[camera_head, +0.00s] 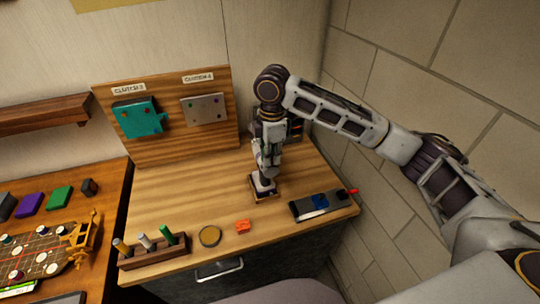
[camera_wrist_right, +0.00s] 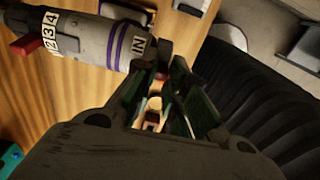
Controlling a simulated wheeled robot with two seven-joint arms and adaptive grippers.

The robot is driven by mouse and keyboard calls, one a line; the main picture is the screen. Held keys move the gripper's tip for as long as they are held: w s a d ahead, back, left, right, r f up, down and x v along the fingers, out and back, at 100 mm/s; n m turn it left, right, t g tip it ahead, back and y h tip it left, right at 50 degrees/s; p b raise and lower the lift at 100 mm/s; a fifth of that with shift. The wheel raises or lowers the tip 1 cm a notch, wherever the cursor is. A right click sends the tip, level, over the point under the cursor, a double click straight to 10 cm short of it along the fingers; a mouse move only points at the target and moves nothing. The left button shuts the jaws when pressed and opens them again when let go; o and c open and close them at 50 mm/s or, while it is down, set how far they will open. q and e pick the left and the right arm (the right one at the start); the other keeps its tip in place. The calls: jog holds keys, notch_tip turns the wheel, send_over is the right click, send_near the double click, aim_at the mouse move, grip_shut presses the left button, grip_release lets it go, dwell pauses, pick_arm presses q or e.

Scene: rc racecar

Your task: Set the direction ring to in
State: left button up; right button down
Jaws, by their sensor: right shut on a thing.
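A grey cylindrical tool (camera_wrist_right: 90,38) with purple bands shows in the right wrist view. It has a white number band (camera_wrist_right: 50,32) reading 2 3 4 and a red part at its left. My right gripper (camera_wrist_right: 166,80) is shut at that end of the tool; the fingers hide part of the grip. My left gripper is out of view.
A dark tray (camera_head: 306,212) with blue and red parts lies to the right. An orange block (camera_head: 243,226), a round dish (camera_head: 210,236) and a rack (camera_head: 140,258) of handles stand near the front edge. A wooden board (camera_head: 180,150) stands behind.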

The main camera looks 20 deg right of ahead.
jog(key=shift+d, duration=0.1)
jog(key=shift+d+f+y, duration=0.1)
jog(key=shift+d+y, duration=0.35)
jog(key=shift+y, duration=0.4)
jog(key=shift+d+f+y, duration=0.1)
jog(key=shift+d+y, duration=0.35)
jog(key=shift+y, duration=0.4)
jog(key=shift+d+f+y, duration=0.15)
jog(key=shift+d+y, duration=0.4)
jog(key=shift+y, duration=0.55)
jog(key=shift+w, duration=0.1)
jog(key=c, duration=1.4)
grip_release()
jog(key=shift+c, duration=0.2)
notch_tip(320, 180, up, 10)
jog(key=shift+f, duration=0.1)
